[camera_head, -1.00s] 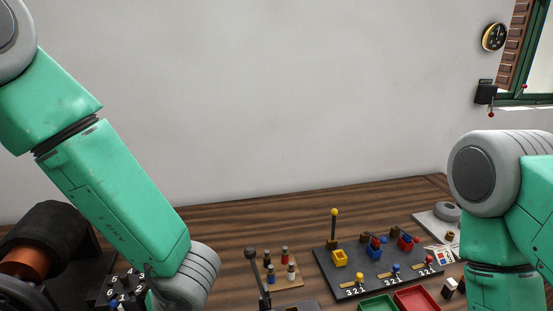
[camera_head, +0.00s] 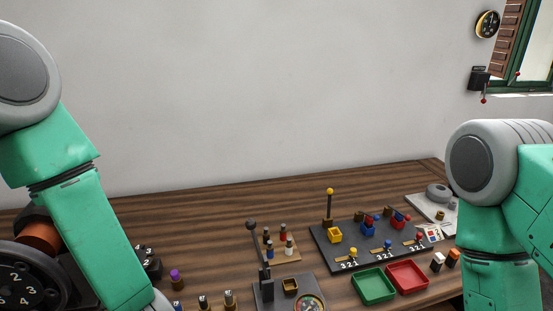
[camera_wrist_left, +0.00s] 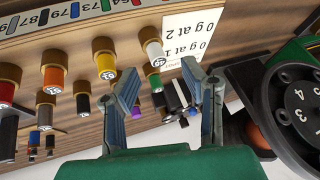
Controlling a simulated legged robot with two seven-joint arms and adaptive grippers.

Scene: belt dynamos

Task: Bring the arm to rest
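My left arm (camera_head: 90,235) is green and grey and comes in from the left in the head view. Its gripper is out of that view. In the left wrist view my left gripper (camera_wrist_left: 160,75) has its two fingers apart with nothing held between them. Several capped cylinders show behind and beyond the fingers. My right arm (camera_head: 490,200) stands at the right edge of the head view, bent downward. Its gripper is hidden below the frame.
A dark machine with a numbered dial (camera_head: 22,290) is at the left, close to my left arm. The wooden table (camera_head: 190,215) holds a lever (camera_head: 257,250), a black board (camera_head: 335,262), a green tray (camera_head: 373,300) and a red tray (camera_head: 425,283).

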